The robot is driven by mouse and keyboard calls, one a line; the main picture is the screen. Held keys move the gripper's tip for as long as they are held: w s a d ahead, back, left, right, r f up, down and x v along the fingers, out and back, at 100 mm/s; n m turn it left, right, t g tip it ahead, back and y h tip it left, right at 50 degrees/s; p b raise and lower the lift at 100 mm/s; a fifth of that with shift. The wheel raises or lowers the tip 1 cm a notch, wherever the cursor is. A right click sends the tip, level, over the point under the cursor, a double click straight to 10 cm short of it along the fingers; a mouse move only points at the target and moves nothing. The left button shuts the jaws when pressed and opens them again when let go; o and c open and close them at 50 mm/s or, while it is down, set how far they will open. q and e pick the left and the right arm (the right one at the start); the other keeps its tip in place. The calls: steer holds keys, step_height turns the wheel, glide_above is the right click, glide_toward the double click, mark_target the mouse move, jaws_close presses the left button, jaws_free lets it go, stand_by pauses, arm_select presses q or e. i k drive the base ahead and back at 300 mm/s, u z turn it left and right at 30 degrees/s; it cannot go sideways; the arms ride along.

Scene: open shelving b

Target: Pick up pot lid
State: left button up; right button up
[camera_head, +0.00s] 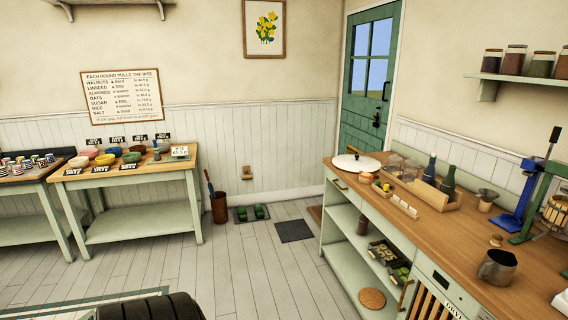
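Neither of my grippers is in view.
A wooden tray with dark bottles (429,169) stands right of the lid, with small boxes (402,207) in front. A metal mug (497,267) and a blue press stand (512,219) are nearer. Open shelves (349,252) lie below. The floor (262,275) before the counter is clear.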

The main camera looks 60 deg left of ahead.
mark_target(350, 162)
steer(key=u, duration=1.35)
steer(key=i, duration=1.05)
steer(key=u, duration=0.55)
steer(key=i, duration=0.9)
steer(key=z, duration=0.75)
steer(key=i, duration=0.9)
steer(key=z, duration=0.75)
